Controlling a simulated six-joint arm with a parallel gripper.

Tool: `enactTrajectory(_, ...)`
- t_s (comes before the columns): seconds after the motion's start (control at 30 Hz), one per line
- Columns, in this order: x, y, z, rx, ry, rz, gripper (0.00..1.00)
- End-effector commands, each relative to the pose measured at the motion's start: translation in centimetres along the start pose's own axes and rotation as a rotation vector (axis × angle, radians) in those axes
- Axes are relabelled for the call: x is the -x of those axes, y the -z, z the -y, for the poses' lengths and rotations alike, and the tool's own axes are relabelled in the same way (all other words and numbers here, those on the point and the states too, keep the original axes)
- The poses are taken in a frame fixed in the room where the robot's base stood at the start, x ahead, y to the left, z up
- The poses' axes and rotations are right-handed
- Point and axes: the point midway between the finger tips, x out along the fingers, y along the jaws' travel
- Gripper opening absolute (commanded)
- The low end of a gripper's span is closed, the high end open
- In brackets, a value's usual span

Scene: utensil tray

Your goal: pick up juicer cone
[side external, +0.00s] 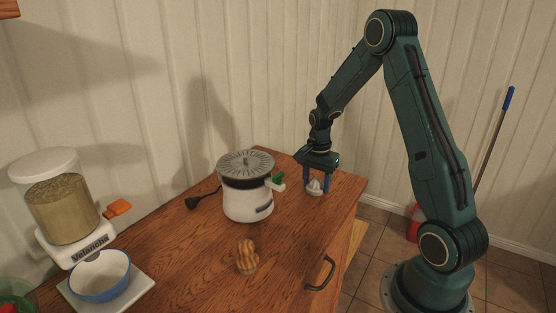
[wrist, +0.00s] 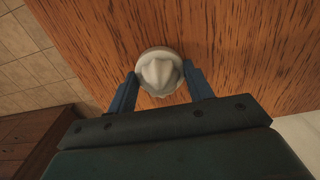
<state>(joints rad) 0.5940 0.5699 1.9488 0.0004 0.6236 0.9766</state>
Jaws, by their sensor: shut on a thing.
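The juicer cone (side external: 315,187) is a small white ridged cone near the right back end of the wooden counter. It also shows in the wrist view (wrist: 160,72), pale and ribbed with a round base. My gripper (side external: 317,183) points down over it with its blue fingers on either side. In the wrist view my gripper (wrist: 160,85) is shut on the cone. I cannot tell whether the cone touches the counter or is slightly raised.
A white juicer body (side external: 247,200) with a grey ribbed top and green spout stands left of my gripper. A brown ridged object (side external: 247,257) sits nearer the front. A grain dispenser (side external: 58,205) and blue bowl (side external: 100,277) stand far left. The wooden counter (side external: 200,255) is clear between.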

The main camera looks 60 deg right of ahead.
Motion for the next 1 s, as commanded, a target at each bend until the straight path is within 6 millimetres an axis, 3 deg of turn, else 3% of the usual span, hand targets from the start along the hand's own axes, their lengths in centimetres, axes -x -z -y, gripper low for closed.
enactTrajectory(0.37, 4.0, 0.1, 0.1, 0.000, 0.005, -0.003, 0.28)
enactTrajectory(1.0, 16.9, 0.0, 0.0, 0.000, 0.004, -0.002, 0.28)
